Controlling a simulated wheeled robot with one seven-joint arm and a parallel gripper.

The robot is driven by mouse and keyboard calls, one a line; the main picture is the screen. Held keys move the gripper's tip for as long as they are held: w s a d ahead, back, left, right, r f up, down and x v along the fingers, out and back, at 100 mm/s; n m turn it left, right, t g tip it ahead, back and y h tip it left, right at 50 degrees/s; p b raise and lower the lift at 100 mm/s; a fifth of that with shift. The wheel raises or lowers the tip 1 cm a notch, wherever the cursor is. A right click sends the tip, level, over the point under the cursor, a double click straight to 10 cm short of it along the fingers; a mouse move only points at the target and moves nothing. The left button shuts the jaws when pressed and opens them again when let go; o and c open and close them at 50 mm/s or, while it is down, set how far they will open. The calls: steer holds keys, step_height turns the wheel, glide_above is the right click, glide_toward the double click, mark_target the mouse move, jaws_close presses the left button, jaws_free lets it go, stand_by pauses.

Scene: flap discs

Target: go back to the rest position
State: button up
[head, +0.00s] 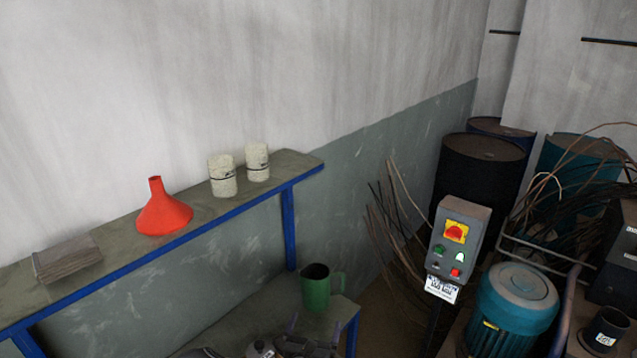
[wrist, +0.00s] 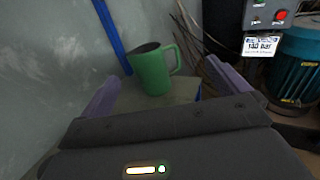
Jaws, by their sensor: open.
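My gripper (head: 305,335) shows at the bottom of the head view, low over the lower bench surface, partly cut off by the frame edge. In the wrist view my gripper (wrist: 168,90) is open, with its two purple-grey fingers spread wide apart. A green mug (wrist: 152,70) shows between and beyond the fingers, upright, with its handle to the right. The fingers appear apart from it. The mug also stands in the head view (head: 316,288) on the lower bench (head: 240,322). I see no flap discs that I can make out.
An upper shelf (head: 110,247) on blue legs holds a grey block (head: 67,258), a red funnel (head: 163,212) and two pale cylinders (head: 222,176). To the right stand a control box (head: 458,238), a teal motor (head: 513,308), dark drums (head: 478,175) and loose cables.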

steer(key=s+d+r+m+g+h+b, duration=0.1)
steer(key=s+d+r+m+g+h, duration=0.15)
steer(key=s+d+m+g, duration=0.3)
steer(key=s+d+r+m+g+h, duration=0.1)
steer(key=s+d+m+g+h, duration=0.2)
steer(key=d+m+g, duration=0.35)
steer(key=s+d+r+m+g+h+b, duration=0.1)
steer(key=s+d+r+m+g+h, duration=0.2)
steer(key=d+m, duration=0.45)
steer(key=s+m+g+y, duration=0.4)
steer(key=s+m+y, duration=0.2)
steer(key=s, duration=0.2)
steer(key=s+a+r+m+t+y+b, duration=0.2)
steer(key=s+a+r+m+t+y, duration=0.1)
steer(key=r+m+y, duration=0.3)
steer(key=shift+r+m+t, duration=0.5)
steer(key=shift+r+m, duration=0.1)
steer(key=shift+m, duration=0.35)
steer(key=shift+y, duration=0.25)
